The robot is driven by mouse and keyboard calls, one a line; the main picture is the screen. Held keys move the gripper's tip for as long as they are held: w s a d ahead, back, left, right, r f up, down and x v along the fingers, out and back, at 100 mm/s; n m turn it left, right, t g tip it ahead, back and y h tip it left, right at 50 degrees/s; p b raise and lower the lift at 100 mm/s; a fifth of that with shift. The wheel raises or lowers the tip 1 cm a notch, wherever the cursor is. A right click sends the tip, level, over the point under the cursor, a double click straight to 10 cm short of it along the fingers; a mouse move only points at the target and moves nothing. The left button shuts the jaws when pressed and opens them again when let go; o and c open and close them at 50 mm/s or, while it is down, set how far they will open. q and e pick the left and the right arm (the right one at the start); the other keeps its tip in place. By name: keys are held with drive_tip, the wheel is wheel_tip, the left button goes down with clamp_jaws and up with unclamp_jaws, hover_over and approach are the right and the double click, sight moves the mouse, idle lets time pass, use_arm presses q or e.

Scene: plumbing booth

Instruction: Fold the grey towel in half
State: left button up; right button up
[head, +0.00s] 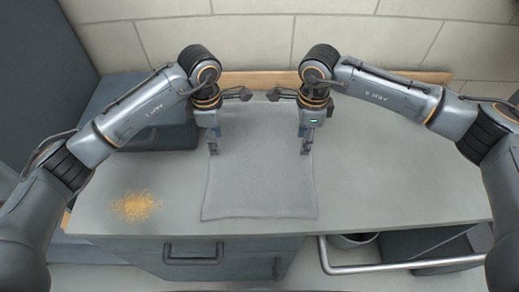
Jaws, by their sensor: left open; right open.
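The grey towel (262,175) lies spread flat on the grey worktop, reaching from near the back edge toward the front. My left gripper (213,150) is open, pointing down at the towel's left side. My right gripper (307,149) is open, pointing down at the towel's right side. Both are empty. I cannot tell whether the fingertips touch the cloth. The grippers hide parts of the towel's side edges.
A pile of yellow-brown grains (137,207) lies on the worktop (400,185) left of the towel. A dark blue-grey box (150,125) stands at the back left. The right side of the worktop is clear. A metal rail (400,268) runs below the front edge.

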use_arm(q)
drive_tip(key=f, duration=0.3)
drive_tip(key=shift+w, duration=0.2)
use_arm(e)
drive_tip(key=f, duration=0.3)
drive_tip(key=shift+w, duration=0.2)
use_arm(q)
drive_tip(key=shift+f, duration=0.2)
use_arm(e)
drive_tip(key=shift+f, duration=0.2)
use_arm(q)
drive_tip(key=shift+s, duration=0.1)
use_arm(e)
drive_tip(key=shift+s, duration=0.1)
drive_tip(key=shift+f, duration=0.1)
